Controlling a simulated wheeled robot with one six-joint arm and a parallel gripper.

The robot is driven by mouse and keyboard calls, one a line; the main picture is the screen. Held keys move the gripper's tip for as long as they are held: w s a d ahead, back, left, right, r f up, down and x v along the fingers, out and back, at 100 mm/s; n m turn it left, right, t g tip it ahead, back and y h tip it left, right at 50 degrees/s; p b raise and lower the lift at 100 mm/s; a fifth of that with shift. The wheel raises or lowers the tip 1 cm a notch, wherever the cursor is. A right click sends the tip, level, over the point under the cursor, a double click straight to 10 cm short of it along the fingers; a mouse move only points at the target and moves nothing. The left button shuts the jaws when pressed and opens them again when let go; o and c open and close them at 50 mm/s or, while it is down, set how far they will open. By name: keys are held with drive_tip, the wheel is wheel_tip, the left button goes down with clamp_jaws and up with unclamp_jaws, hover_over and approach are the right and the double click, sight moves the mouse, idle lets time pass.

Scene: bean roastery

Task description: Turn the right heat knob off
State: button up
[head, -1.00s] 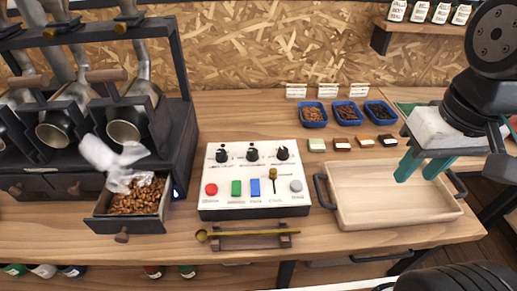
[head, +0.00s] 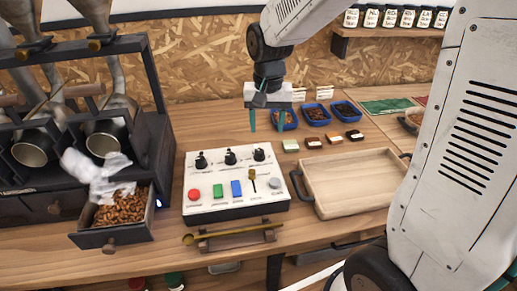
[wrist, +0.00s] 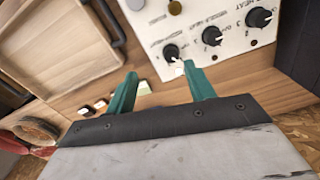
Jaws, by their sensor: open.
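The white control panel (head: 236,206) lies on the wooden bench with three black knobs along its back edge. The right heat knob (head: 259,153) is the rightmost of these in the head view. In the wrist view, turned about, that knob (wrist: 171,52) is nearest the tray. My gripper (head: 266,125) is open and empty, its two teal fingers pointing down just behind and above the right knob. In the wrist view the fingertips (wrist: 160,72) are apart, with the knob just beyond the gap between them. I see no contact.
The middle knob (head: 231,156) and left knob (head: 201,160) sit beside it. A lever (head: 252,178) and coloured buttons are in front. Blue sample trays (head: 317,114) and small labelled blocks (head: 313,142) lie to the right. An empty wooden tray (head: 350,182) stands at the right.

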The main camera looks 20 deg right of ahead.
sight(259, 151)
drive_tip(key=shift+m, duration=0.3)
drive_tip(key=w+f, duration=0.3)
drive_tip(key=shift+w+a+f, duration=0.15)
drive_tip(key=shift+a+f, duration=0.15)
drive_tip(key=shift+f, duration=0.1)
wheel_tip(259, 151, down, 8)
drive_tip(key=shift+r, duration=0.15)
drive_tip(key=c, duration=1)
